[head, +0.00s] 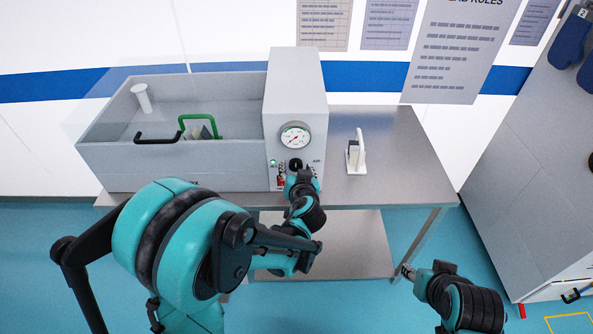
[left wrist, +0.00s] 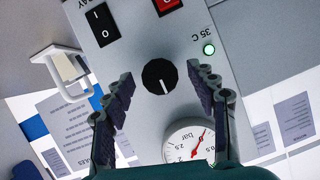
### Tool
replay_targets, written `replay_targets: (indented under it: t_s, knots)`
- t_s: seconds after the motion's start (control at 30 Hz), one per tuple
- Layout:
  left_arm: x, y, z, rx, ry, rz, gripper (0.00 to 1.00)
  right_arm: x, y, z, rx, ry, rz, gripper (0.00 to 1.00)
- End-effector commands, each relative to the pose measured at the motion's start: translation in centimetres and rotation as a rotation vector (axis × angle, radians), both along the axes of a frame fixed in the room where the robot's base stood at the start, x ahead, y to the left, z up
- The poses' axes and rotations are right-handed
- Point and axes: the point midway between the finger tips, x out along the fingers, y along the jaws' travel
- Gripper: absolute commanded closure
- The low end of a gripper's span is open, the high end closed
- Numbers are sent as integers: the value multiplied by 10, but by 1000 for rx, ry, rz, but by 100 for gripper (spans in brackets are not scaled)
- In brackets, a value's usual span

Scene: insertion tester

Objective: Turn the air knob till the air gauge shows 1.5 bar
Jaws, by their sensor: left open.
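The black air knob (left wrist: 159,76) with a white pointer line sits on the grey tester's front panel. My left gripper (head: 298,180) is open at the panel. In the left wrist view its fingers stand on either side of the knob, with a gap on both sides. The knob also shows in the head view (head: 295,164), partly behind the gripper. The round air gauge (head: 295,136) is above it; in the left wrist view the gauge (left wrist: 188,142) has a red needle, is partly cut off, and its exact reading is unclear. My right gripper (head: 407,272) is low at the right.
The panel has a green lamp (left wrist: 209,49), a black rocker switch (left wrist: 102,24) and a red switch (left wrist: 168,5). An open grey basin (head: 190,160) with a green handle (head: 199,123) is left of the panel. A white-handled piece (head: 356,155) stands on the steel table (head: 400,165).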

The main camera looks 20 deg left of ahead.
Motion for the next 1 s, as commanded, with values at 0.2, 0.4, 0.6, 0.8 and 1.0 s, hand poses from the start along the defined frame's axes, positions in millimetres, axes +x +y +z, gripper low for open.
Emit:
replay_targets:
  t_s: [0.2,0.4,0.6,0.8,1.0]
  knots:
    - [2,1,0,0,0,-1,42,0,0,0,0,0,0,60]
    - [2,1,0,0,0,-1,77,0,0,0,0,0,0,60]
    - [2,1,0,0,0,0,92,0,0,0,0,0,0,60]
    - [2,0,-1,26,7,-1,92,0,0,-2,0,0,0,60]
    - [3,-2,-2,114,32,-3,92,0,0,-7,0,0,0,60]
